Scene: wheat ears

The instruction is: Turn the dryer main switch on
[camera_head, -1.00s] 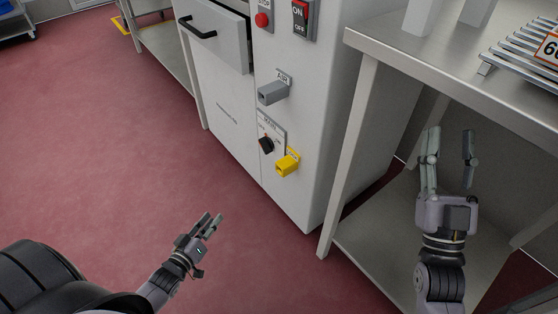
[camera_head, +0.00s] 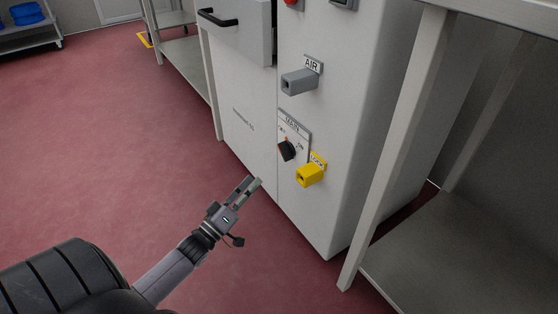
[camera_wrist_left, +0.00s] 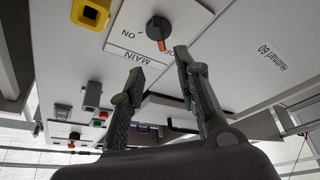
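The dryer main switch (camera_head: 286,149) is a black rotary knob with an orange mark, on a plate labelled MAIN on the white dryer (camera_head: 330,160). My left gripper (camera_head: 257,184) is left of and below the knob in the head view, apart from it and empty. In the left wrist view, upside down, the two fingers of my left gripper (camera_wrist_left: 160,65) are spread just short of the knob (camera_wrist_left: 158,27). The knob's orange mark points toward the MAIN lettering, and the word ON is beside it. My right gripper is out of view.
A yellow LOCK block (camera_head: 310,174) sticks out close beside the knob. A grey AIR block (camera_head: 298,82) sticks out above. A steel table with a leg (camera_head: 385,165) stands to the right. The red floor (camera_head: 110,150) at left is clear.

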